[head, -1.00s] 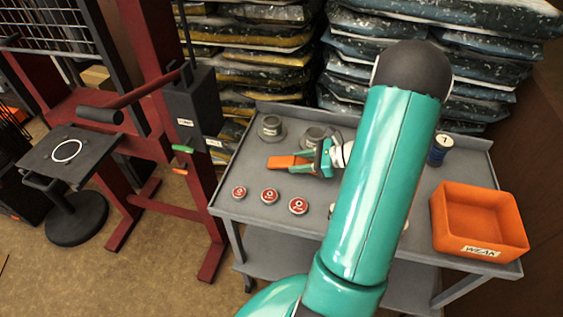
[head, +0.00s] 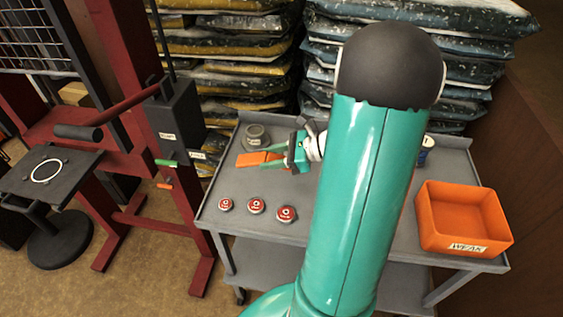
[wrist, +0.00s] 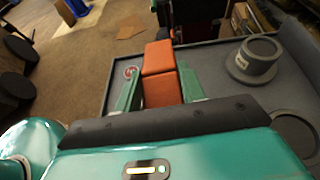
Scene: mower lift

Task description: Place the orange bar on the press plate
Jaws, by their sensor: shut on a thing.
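My gripper (head: 278,160) is shut on the orange bar (head: 255,159), which sticks out to the left past the green fingers. In the wrist view the bar (wrist: 158,58) lies between the two fingers and points away from the palm, over the grey cart. Its height above the cart top is hard to tell. A dark square plate with a white ring (head: 62,186), likely the press plate, stands at the far left beside the red press frame. It is bare and well apart from the gripper.
The grey cart (head: 240,240) carries several red-topped discs (head: 256,206), a grey round weight (head: 256,136) and an orange bin labelled WEAK (head: 465,215). The red press post (head: 130,90), black box (head: 175,125) and lever (head: 110,115) stand between cart and plate.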

